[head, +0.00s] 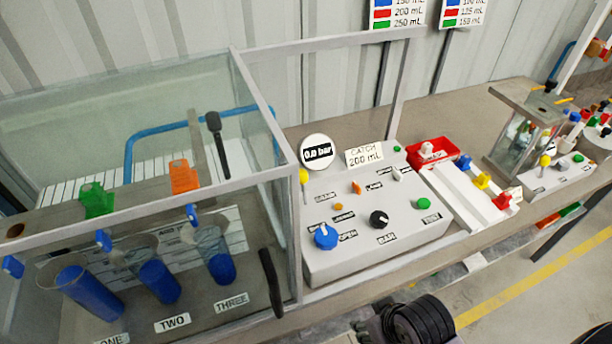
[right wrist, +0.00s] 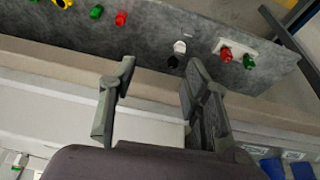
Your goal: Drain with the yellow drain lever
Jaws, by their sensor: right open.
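The yellow drain lever (head: 304,176) stands upright at the back left corner of the white control box (head: 375,255), beside the glass case. Its round yellow knob tops a thin stem, near a small label. My right gripper shows in the right wrist view (right wrist: 160,98) with two grey fingers wide apart and nothing between them. In the head view a dark part of my right arm shows at the bottom, in front of the box and well apart from the lever. My left gripper is not in view.
A glass case (head: 265,110) with several cups of blue liquid stands left of the box. The box carries a blue knob (head: 325,236), a black knob (head: 379,219), a 0.0 bar gauge (head: 318,152) and a 200 mL catch card (head: 364,155).

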